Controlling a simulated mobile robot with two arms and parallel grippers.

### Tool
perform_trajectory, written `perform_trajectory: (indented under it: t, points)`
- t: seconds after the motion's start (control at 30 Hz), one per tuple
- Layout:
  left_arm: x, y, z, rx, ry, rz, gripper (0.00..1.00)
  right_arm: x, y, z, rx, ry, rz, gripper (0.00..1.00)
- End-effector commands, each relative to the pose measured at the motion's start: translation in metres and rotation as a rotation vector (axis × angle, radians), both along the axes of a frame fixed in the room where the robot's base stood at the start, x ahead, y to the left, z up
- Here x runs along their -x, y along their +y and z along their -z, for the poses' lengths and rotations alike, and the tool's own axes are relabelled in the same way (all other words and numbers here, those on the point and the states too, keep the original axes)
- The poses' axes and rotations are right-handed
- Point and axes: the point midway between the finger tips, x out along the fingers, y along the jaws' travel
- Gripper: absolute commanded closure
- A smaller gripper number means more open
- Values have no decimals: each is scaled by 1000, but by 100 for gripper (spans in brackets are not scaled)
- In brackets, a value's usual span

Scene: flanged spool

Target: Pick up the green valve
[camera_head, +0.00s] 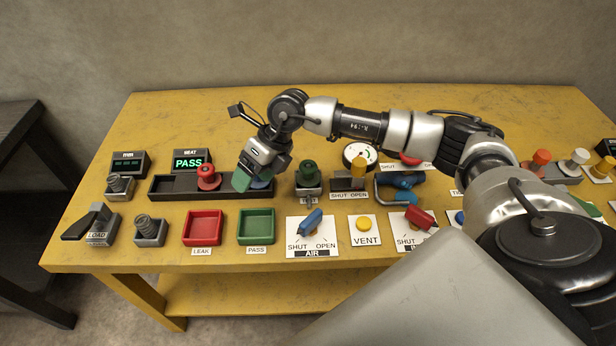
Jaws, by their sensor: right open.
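The green valve (308,168) stands upright in a small dark fixture near the middle of the table. My right gripper (252,182) points down over the right part of the black rack, to the left of the green valve and apart from it. Its jaws are open. A green piece shows at its fingertips; I cannot tell whether it is part of the fingers. A blue part (262,183) shows partly behind the fingertips. A red valve (208,176) stands in the black rack (175,187), left of the gripper. My left gripper is out of view.
A red LEAK tray (203,228) and a green PASS tray (256,227) lie empty in front of the rack. The display (191,161) reads PASS. A yellow-topped block (350,178) and a blue clamp-like part (398,186) stand right of the green valve. The AIR switch (310,222) is in front.

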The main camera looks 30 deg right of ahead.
Motion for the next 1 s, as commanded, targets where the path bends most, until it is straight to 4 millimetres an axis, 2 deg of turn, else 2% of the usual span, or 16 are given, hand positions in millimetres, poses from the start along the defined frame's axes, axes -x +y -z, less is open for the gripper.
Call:
perform_trajectory:
  t: [0.03,0.1,0.2,0.3,0.37,0.63,0.8,1.0]
  points:
    - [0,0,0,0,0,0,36,-8,-34,-3,134,8,16,23]
    - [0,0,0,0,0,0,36,-13,-75,-7,298,34,39,23]
    - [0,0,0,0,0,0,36,-15,-117,-15,458,70,79,23]
    - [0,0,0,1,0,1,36,-15,-139,-19,540,94,103,23]
    - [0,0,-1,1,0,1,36,-15,-144,-17,561,101,108,23]
    - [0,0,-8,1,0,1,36,-14,-144,24,563,104,108,23]
    - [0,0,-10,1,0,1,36,-14,-144,36,561,101,107,23]
    - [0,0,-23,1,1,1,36,-14,-142,61,560,103,107,23]
